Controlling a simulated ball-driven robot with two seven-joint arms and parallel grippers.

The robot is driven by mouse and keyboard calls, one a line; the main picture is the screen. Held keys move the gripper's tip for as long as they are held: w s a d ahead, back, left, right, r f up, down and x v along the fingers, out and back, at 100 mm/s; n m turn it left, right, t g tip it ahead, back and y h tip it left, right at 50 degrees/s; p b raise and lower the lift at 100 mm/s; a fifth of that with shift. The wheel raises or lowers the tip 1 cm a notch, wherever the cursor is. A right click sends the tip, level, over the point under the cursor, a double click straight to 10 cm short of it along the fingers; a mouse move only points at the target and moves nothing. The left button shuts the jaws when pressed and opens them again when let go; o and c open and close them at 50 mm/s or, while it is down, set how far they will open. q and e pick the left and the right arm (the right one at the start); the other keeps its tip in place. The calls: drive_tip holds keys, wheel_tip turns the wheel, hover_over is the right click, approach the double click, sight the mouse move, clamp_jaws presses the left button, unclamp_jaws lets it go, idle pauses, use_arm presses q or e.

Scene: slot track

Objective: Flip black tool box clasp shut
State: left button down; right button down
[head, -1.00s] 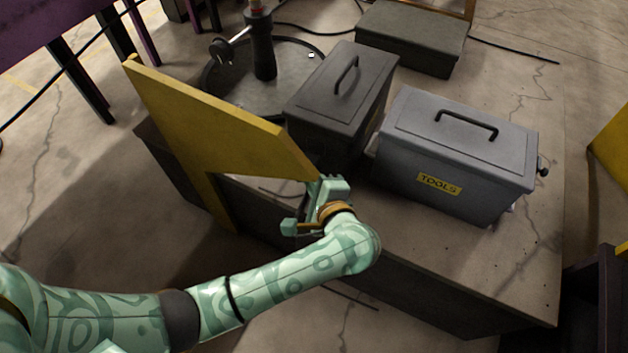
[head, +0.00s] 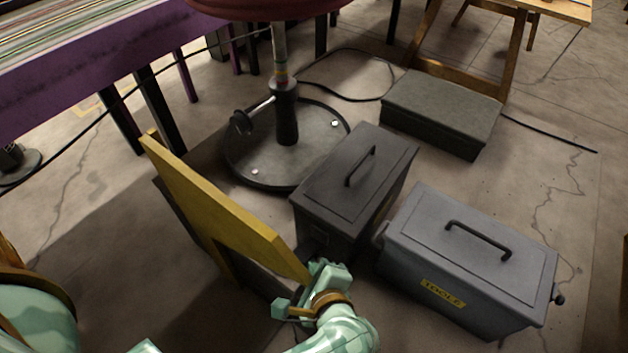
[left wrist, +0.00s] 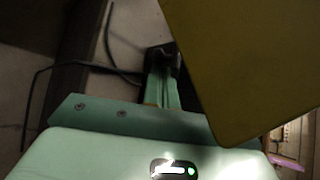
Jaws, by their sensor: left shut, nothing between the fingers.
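The black tool box (head: 378,158), with a lid handle on top, stands on the floor between the yellow board and a grey tool box. The near left end of the black box shows a small dark fitting; I cannot make out whether its clasp is open or shut. My left gripper (head: 310,262) is low by that end, just beyond the board's lower right corner. Its fingers are shut and empty; their dark tips also show in the left wrist view (left wrist: 162,60). I cannot tell whether they touch the box. My right gripper is not in view.
The yellow board (head: 215,210) stands close beside my left gripper and fills the upper right of the wrist view. A round stool base (head: 245,165) and a low dark case (head: 440,108) stand behind.

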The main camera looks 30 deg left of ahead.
use_arm(q)
drive_tip(key=shift+r, duration=0.1)
drive_tip(key=shift+w+r+p, duration=0.1)
drive_tip(key=shift+r+p, duration=0.35)
drive_tip(key=shift+r, duration=0.25)
